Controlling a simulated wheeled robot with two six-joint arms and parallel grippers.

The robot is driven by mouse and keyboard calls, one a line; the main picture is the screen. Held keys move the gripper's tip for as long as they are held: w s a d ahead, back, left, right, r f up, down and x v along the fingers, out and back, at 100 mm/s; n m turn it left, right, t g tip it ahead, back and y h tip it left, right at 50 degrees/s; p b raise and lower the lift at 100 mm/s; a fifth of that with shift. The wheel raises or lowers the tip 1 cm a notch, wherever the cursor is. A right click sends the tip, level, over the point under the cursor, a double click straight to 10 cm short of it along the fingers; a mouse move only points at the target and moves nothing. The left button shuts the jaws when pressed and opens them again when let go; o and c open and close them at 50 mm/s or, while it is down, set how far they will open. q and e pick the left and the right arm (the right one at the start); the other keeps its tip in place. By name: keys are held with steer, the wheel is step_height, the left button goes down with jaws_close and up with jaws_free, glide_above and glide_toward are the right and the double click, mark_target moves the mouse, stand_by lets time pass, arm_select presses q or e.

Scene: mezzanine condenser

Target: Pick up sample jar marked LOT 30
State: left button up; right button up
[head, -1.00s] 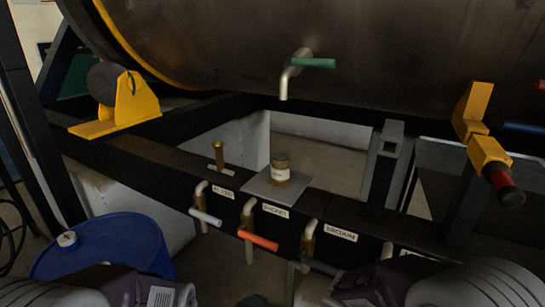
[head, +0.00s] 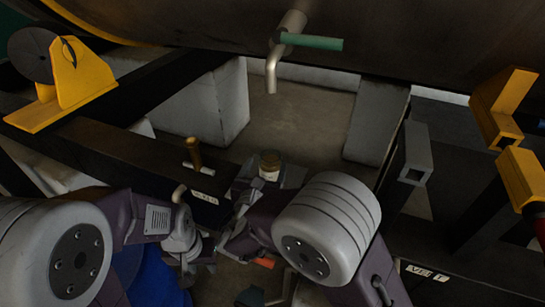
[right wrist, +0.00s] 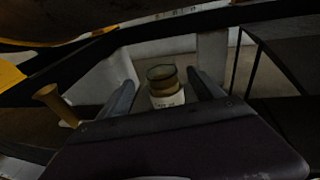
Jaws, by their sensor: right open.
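The sample jar (head: 270,163), with a dark top, amber-brown body and white label, stands upright on a small grey plate (head: 293,176) on the dark beam. It also shows in the right wrist view (right wrist: 163,84); its label print is too small to read. My right gripper (head: 243,196) is close to the jar, on its near left side in the head view. In the right wrist view its two fingers (right wrist: 164,92) are apart, with the jar showing between them, not gripped. My left gripper (head: 197,262) is low, left of the right one; its fingers are unclear.
A brass valve stem (head: 193,152) stands on the beam left of the jar. A spout with a green handle (head: 310,42) hangs from the tank above. Grey posts (head: 412,155) and yellow brackets (head: 500,105) stand to the right. A blue drum (head: 160,280) is low at left.

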mark_target(269, 159)
steer(key=shift+d+r+p, duration=0.2)
steer(key=shift+r+p, duration=0.35)
steer(key=shift+p, duration=0.25)
steer(key=shift+w+f, duration=0.1)
steer(key=shift+p+x, duration=0.35)
steer(key=shift+x, duration=0.7)
steer(key=p+x, duration=0.2)
steer(key=x, duration=0.2)
steer(key=shift+w+f+p, duration=0.2)
steer(key=shift+f+p, duration=0.2)
steer(key=shift+w, duration=0.1)
arm_select(q)
step_height(269, 159, up, 6)
steer(key=s, duration=0.2)
steer(key=shift+f, duration=0.15)
arm_select(e)
steer(key=shift+f, duration=0.1)
steer(key=shift+f, duration=0.1)
steer(key=c, duration=1.3)
jaws_close()
arm_select(q)
steer(key=shift+w+a, duration=0.1)
